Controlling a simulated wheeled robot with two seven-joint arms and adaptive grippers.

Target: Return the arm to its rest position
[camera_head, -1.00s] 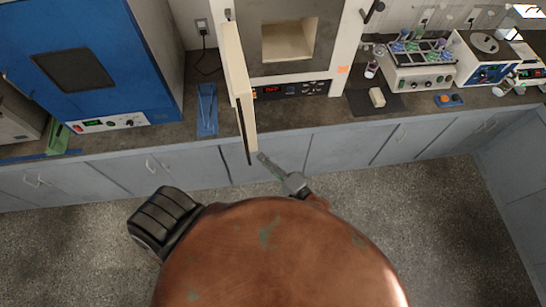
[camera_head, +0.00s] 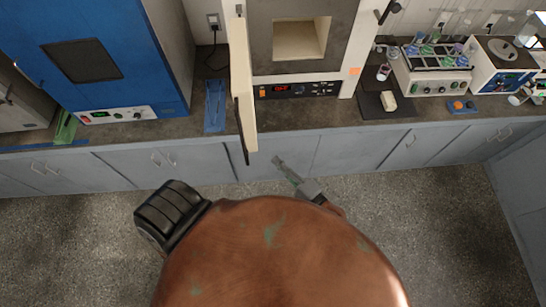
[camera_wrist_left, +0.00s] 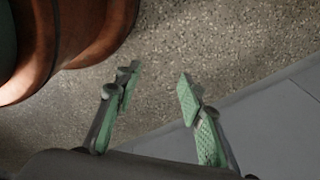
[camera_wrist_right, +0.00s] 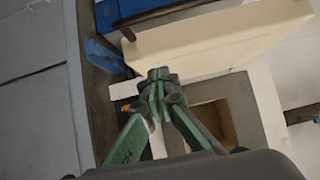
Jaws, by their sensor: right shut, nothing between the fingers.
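My right gripper (camera_head: 278,160) is in front of the counter, just right of the open furnace door's lower end. It is shut and empty, with its fingertips pressed together in the right wrist view (camera_wrist_right: 158,75). A small gap separates it from the door (camera_head: 243,85) in the head view. My left gripper (camera_wrist_left: 159,76) shows only in its own wrist view. Its two green-padded fingers are apart, with nothing between them, above the speckled floor.
The furnace (camera_head: 262,53) stands on the counter with its door swung open toward me and its chamber exposed. A blue oven (camera_head: 150,60) is at left. Shaker equipment (camera_head: 428,80) is at right. Grey cabinets (camera_head: 350,155) line the front; floor before them is clear.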

